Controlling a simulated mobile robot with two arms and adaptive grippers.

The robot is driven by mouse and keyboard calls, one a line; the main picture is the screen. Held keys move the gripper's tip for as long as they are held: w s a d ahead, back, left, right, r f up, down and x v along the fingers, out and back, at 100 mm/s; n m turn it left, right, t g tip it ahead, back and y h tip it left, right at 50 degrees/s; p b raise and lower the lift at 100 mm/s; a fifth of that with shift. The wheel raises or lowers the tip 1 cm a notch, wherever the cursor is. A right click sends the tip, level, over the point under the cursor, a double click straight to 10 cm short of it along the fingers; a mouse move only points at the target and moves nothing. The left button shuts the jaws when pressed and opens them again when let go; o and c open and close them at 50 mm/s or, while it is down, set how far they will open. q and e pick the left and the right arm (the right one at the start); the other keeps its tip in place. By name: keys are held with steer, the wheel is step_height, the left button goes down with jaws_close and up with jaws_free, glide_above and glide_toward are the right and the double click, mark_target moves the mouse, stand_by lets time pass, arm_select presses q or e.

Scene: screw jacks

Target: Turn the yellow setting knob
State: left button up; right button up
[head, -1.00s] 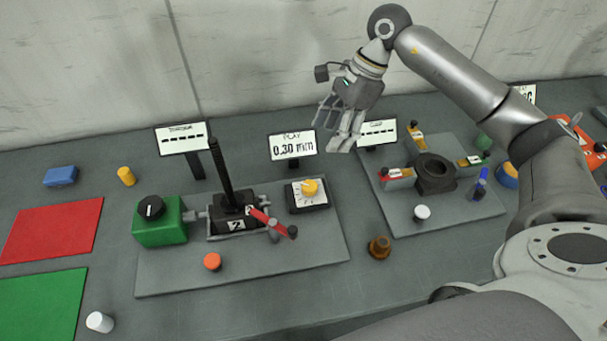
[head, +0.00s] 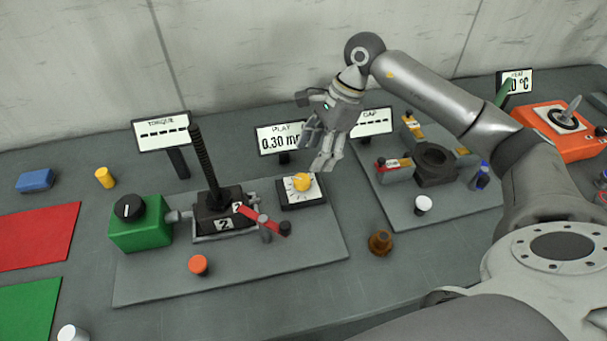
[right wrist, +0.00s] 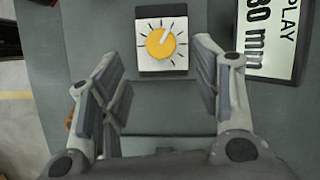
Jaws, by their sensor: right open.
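The yellow setting knob (head: 302,181) sits on a small black-edged box with a white dial face (head: 290,194) on a grey plate. In the right wrist view the knob (right wrist: 161,43) shows from above, ahead of the fingers, with a white pointer mark aimed up and slightly right. The PLAY display (head: 281,139) behind reads 0.30 mm. My left gripper is in no view.
Left of the dial stands a black screw jack (head: 222,210) with a tall threaded rod and red lever (head: 262,219). A green box (head: 140,228) with a black knob is beside it. An orange button (head: 198,265) is in front. A brown knob (head: 380,242) stands to the right.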

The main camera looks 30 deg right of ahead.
mark_target(302, 180)
steer(key=p+x, duration=0.2)
steer(key=x, duration=0.5)
steer(key=shift+w+a+f, duration=0.1)
steer(key=shift+a+f, duration=0.1)
steer(key=shift+f, duration=0.3)
steer(key=c, duration=1)
